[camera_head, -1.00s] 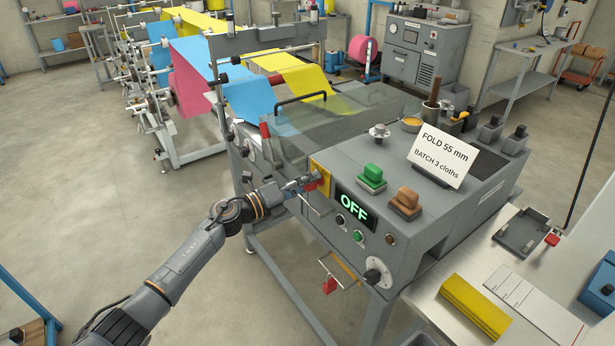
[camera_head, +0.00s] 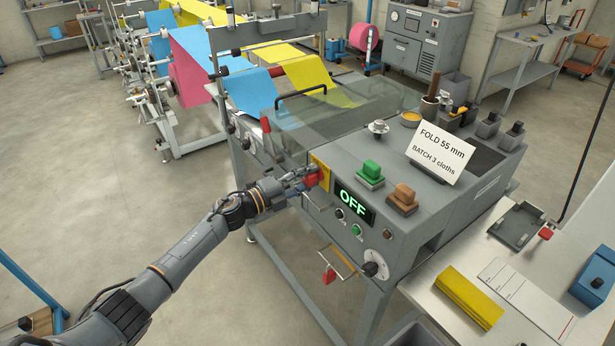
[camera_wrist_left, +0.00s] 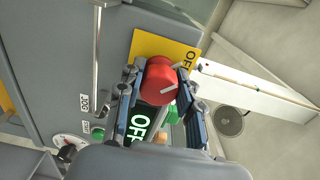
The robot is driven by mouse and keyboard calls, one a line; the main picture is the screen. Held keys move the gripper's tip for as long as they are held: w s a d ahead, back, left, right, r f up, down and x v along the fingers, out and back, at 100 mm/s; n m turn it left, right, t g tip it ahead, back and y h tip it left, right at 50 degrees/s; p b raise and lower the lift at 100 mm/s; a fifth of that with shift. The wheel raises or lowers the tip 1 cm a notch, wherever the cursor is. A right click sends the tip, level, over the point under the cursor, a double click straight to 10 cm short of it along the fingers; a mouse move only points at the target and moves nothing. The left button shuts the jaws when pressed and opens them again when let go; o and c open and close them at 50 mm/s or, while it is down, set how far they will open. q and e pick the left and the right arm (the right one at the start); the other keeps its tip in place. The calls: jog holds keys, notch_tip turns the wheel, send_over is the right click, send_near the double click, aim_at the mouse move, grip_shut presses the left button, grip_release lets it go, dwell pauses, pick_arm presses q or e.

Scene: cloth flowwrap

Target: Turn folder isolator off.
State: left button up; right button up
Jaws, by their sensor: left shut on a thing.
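The folder isolator is a red rotary knob (camera_wrist_left: 158,82) on a yellow plate (camera_wrist_left: 165,44) on the machine's front panel. In the head view the knob (camera_head: 311,180) sits just left of the lit display (camera_head: 354,203), which reads OFF in green. My left gripper (camera_head: 304,180) is at the knob. In the left wrist view the fingers of my left gripper (camera_wrist_left: 160,92) are on either side of the red knob and shut on it. A pale mark shows on the knob's face. Part of the plate's lettering is hidden. My right gripper is not in view.
A green button block (camera_head: 370,172) and an orange one (camera_head: 403,197) stand on the machine top, beside a sign (camera_head: 440,152). A red padlock (camera_head: 329,274) hangs below the panel. The side table (camera_head: 440,307) holds yellow cloths (camera_head: 470,297).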

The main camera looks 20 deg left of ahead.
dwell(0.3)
pick_arm(q)
jog(key=o, duration=1.2)
jog(key=v, duration=1.2)
jog(key=shift+a, duration=0.1)
